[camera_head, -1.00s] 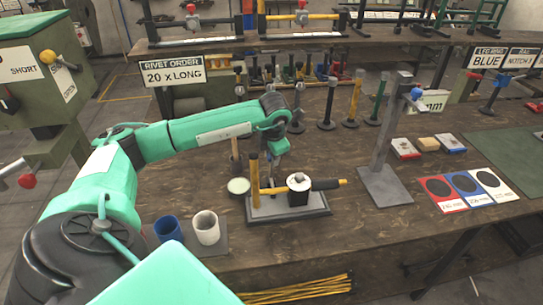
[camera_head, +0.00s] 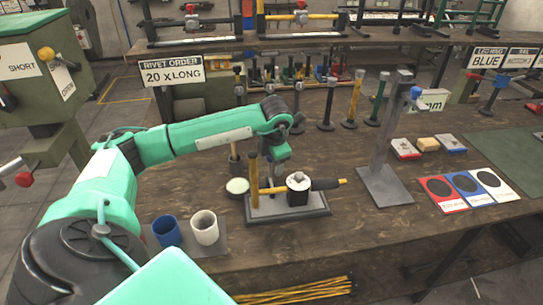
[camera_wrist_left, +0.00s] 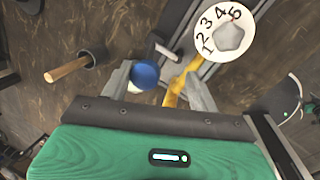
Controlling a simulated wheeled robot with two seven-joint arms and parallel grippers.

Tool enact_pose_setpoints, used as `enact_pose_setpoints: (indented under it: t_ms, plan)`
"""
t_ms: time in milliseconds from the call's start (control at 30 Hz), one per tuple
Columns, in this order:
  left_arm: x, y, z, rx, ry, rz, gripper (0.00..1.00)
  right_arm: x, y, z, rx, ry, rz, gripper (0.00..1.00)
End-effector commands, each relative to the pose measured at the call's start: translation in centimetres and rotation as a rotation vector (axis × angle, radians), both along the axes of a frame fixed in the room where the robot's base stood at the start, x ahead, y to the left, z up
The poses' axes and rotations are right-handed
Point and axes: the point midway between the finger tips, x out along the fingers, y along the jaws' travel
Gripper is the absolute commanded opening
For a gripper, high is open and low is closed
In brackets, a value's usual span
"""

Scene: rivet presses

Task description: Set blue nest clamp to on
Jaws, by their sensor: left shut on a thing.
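The nest fixture (camera_head: 318,207) is a grey plate near the table's front edge, with a yellow post (camera_head: 253,174), a yellow lever and a black block with a white top. My left gripper (camera_head: 273,181) reaches down over its rear left part. In the left wrist view a round blue knob (camera_wrist_left: 145,73), which looks like the blue nest clamp's handle, lies between my left fingers (camera_wrist_left: 160,84), and they are shut on it. A yellow bar (camera_wrist_left: 174,94) shows beside the knob. A white dial numbered 1 to 5 (camera_wrist_left: 224,30) is beyond. The clamp's lower part is hidden.
A blue cup (camera_head: 166,230) and a white cup (camera_head: 205,228) stand at the front left. A round pale-topped pot (camera_head: 237,186) is just left of the fixture. A tall grey stand (camera_head: 386,165) rises to the right, with coloured cards (camera_head: 467,184) beyond it.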

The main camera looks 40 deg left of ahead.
Motion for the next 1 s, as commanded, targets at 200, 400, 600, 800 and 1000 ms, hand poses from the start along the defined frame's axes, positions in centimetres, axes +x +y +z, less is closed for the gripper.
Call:
enact_pose_setpoints:
  t_ms: [200, 400, 600, 800, 1000]
  plan:
    - [-0.1, -0.2, -0.2, -0.005, 0.006, -0.003, 0.51, -0.2, 0.2, 0.0, 0.001, 0.002, 0.001, 0.55]
    - [-0.1, -0.1, 0.0, -0.004, 0.004, -0.001, 0.51, -0.2, 0.2, 0.0, 0.002, 0.001, 0.001, 0.55]
    - [-0.1, -0.3, 1.2, -0.004, -0.002, -0.001, 0.51, -0.1, 0.0, -0.3, -0.001, 0.003, 0.002, 0.55]
    - [-0.7, -1.0, 5.3, -0.003, -0.007, -0.003, 0.51, 1.3, 0.1, -0.7, 0.0, -0.011, 0.002, 0.55]
    - [-1.5, -1.7, 9.7, -0.002, -0.006, 0.0, 0.51, 2.7, -0.2, -0.9, -0.004, -0.02, -0.001, 0.55]
